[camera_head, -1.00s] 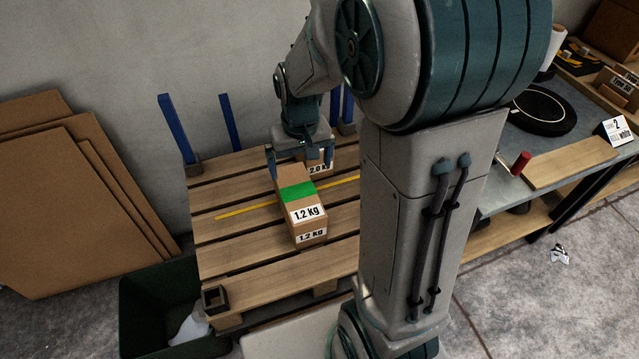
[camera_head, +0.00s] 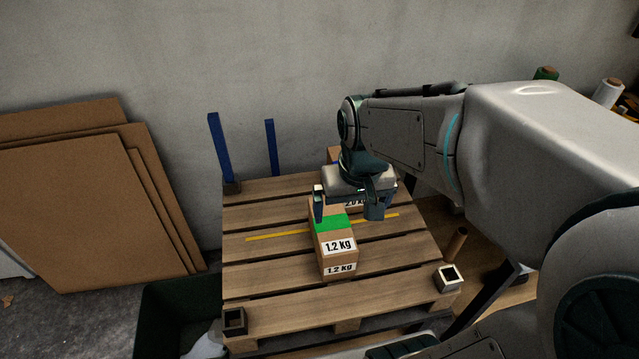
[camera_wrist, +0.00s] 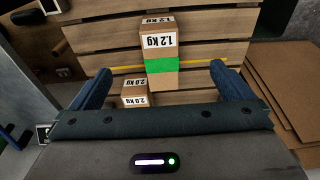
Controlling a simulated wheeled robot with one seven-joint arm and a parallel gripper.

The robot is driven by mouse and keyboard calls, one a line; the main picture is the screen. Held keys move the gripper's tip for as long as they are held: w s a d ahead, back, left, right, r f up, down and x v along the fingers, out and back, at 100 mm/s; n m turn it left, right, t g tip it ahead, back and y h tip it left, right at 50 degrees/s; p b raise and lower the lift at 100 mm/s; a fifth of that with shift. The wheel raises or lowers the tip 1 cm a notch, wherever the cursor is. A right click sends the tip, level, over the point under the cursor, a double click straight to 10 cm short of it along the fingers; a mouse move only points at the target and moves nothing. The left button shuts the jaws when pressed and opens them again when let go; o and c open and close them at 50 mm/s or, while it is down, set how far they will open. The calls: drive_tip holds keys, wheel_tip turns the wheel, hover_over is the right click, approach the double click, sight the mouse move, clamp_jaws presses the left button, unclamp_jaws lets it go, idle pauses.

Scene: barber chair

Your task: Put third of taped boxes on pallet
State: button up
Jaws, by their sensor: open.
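A brown box (camera_head: 333,240) with green tape and 1.2 kg labels sits on the wooden pallet (camera_head: 270,283), across the yellow line. In the wrist view the 1.2 kg box (camera_wrist: 160,64) is upper middle. A second box (camera_head: 356,203) labelled 2.0 kg is partly hidden behind my gripper in the head view; its labels show in the wrist view (camera_wrist: 134,87), beside the first box. My gripper (camera_head: 347,213) is open above the back of the pallet, with nothing between its fingers. The fingers stand apart on either side of the boxes in the wrist view.
Blue posts (camera_head: 218,148) stand at the pallet's back left. Empty square sockets sit at its front corners (camera_head: 234,320). Cardboard sheets (camera_head: 80,200) lean on the wall at left. A dark green bin (camera_head: 165,320) stands at front left. The pallet's left side is clear.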

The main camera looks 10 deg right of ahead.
drive_tip(key=g+b, duration=0.2)
drive_tip(key=b, duration=0.1)
hover_over(332, 223)
wheel_tip(332, 223, down, 12)
drive_tip(key=f, duration=0.2)
drive_tip(key=f+b, duration=0.1)
drive_tip(key=f, duration=0.5)
drive_tip(key=shift+s+a+f, duration=0.2)
drive_tip(key=shift+s+a, duration=0.05)
drive_tip(key=shift+s, duration=0.05)
drive_tip(key=shift+w+d+f+b, duration=0.2)
drive_tip(key=shift+f+b, duration=0.1)
drive_tip(key=shift+f, duration=1.05)
drive_tip(key=shift+w+d+f+b, duration=0.15)
drive_tip(key=shift+f+b, duration=0.1)
drive_tip(key=shift+f, duration=1.05)
drive_tip(key=shift+a, duration=0.1)
drive_tip(key=shift+c, duration=0.3)
drive_tip(key=shift+r, duration=0.1)
drive_tip(key=c, duration=1.9)
drive_tip(key=shift+o, duration=0.2)
drive_tip(key=shift+r, duration=0.1)
